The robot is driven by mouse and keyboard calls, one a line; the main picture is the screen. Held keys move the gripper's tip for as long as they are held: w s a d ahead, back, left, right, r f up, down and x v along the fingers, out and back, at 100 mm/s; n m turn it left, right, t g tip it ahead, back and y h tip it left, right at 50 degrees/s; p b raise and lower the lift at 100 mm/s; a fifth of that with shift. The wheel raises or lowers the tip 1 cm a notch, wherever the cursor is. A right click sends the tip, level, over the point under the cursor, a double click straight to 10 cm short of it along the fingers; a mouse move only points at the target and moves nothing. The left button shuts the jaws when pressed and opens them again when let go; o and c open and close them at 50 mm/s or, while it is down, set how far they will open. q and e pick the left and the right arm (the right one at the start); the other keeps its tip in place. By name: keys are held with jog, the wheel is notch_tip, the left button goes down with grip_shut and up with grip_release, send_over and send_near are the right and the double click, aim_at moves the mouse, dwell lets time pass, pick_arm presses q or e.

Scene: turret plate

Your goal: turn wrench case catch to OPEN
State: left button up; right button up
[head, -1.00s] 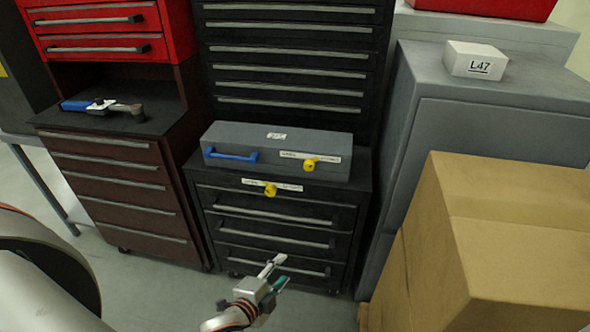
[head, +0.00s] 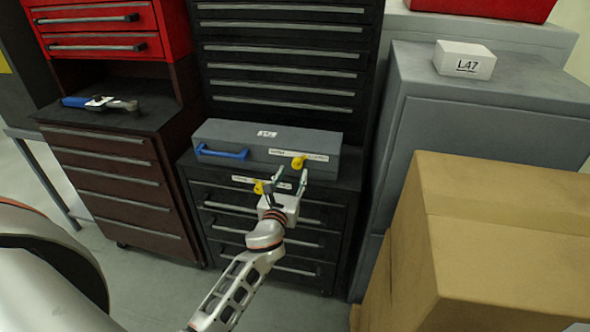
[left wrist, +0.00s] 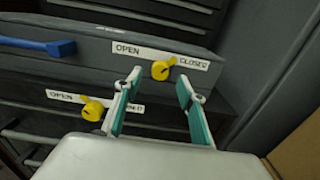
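The wrench case (head: 234,135) is a long grey box with a blue handle (head: 222,152), lying on the black drawer cabinet. Its yellow catch (head: 298,162) sits on a white label; in the left wrist view the catch (left wrist: 161,70) stands between OPEN at left and CLOSED at right, its tip pointing up and right toward CLOSED. A second yellow catch (left wrist: 92,110) with a similar label is on the cabinet below. My left gripper (head: 287,180) is open and empty, just below and in front of the case catch, fingers apart from it. My right gripper is not visible.
A brown cabinet (head: 105,165) with a blue-handled tool (head: 95,103) on top stands at left. A grey cabinet (head: 480,115) bearing a white L47 box (head: 464,60) and large cardboard boxes (head: 500,235) are at right.

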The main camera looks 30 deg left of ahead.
aim_at(297, 165)
pick_arm(q)
jog(key=shift+x, duration=1.9)
jog(key=c, duration=1.1)
jog(key=shift+c, duration=0.2)
